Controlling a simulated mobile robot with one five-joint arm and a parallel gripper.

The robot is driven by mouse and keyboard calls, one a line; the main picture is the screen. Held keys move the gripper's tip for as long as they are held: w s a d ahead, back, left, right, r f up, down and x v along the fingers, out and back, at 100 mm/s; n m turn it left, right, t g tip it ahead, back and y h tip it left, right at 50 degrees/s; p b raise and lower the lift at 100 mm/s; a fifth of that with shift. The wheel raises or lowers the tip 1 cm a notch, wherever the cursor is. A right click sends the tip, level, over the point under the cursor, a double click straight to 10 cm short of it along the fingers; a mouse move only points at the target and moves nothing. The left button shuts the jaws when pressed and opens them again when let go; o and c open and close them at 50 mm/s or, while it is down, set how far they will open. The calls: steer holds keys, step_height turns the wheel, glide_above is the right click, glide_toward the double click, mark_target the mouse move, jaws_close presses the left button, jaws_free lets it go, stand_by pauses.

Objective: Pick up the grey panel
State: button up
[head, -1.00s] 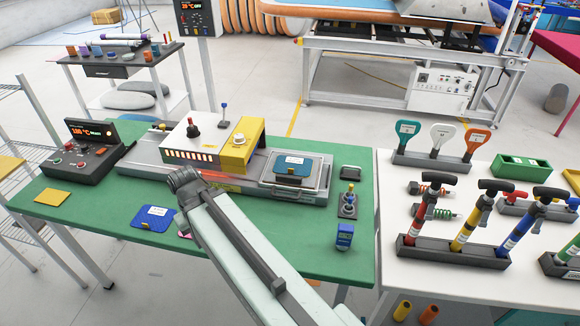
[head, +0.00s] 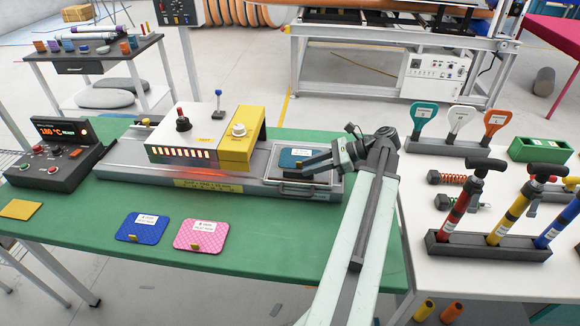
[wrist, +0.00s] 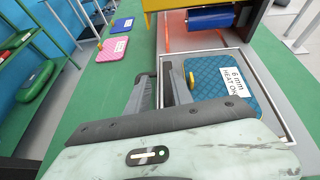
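No plainly grey panel shows on the green table. A teal-blue panel (head: 293,158) with a white label lies on the metal tray (head: 292,190) at the press's right end. In the wrist view this panel (wrist: 215,90) is quilted, its label reads "6 mm" and "HEAT", and a yellow tab stands on its left edge. My gripper (head: 308,165) reaches in from the right over the tray, partly hiding the panel. In the wrist view its two fingers (wrist: 158,85) are apart with nothing between them, just left of the yellow tab. Contact cannot be told.
The press with its yellow-ended head (head: 237,150) stands left of the tray. A blue panel (head: 143,227), a pink panel (head: 201,234) and a yellow card (head: 20,209) lie on the table (head: 285,258). Pumps in a rack (head: 490,245) stand on the white table at right.

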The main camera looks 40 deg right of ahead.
mark_target(299, 171)
steer(key=shift+s+d+f+m+t+b, duration=0.15)
steer(key=shift+s+d+m, duration=0.15)
steer(key=shift+d, duration=0.25)
steer(key=shift+s+d+f+m+t+b, duration=0.1)
steer(key=shift+s+d+m+t+b, duration=0.15)
steer(key=shift+d, duration=0.25)
steer(key=shift+s+d+r+m, duration=0.25)
steer(key=shift+s+d, duration=0.05)
steer(key=shift+d, duration=0.1)
steer(key=shift+b+x, duration=0.45)
steer(key=shift+x, duration=1)
steer(key=b+x, duration=0.1)
steer(key=x, duration=0.1)
steer(key=b+x, duration=0.1)
steer(key=x, duration=0.2)
steer(key=shift+s+f+b, duration=0.1)
steer(key=shift+f+b, duration=0.25)
steer(key=shift+f, duration=0.05)
steer(key=shift+d+r, duration=0.1)
jaws_close()
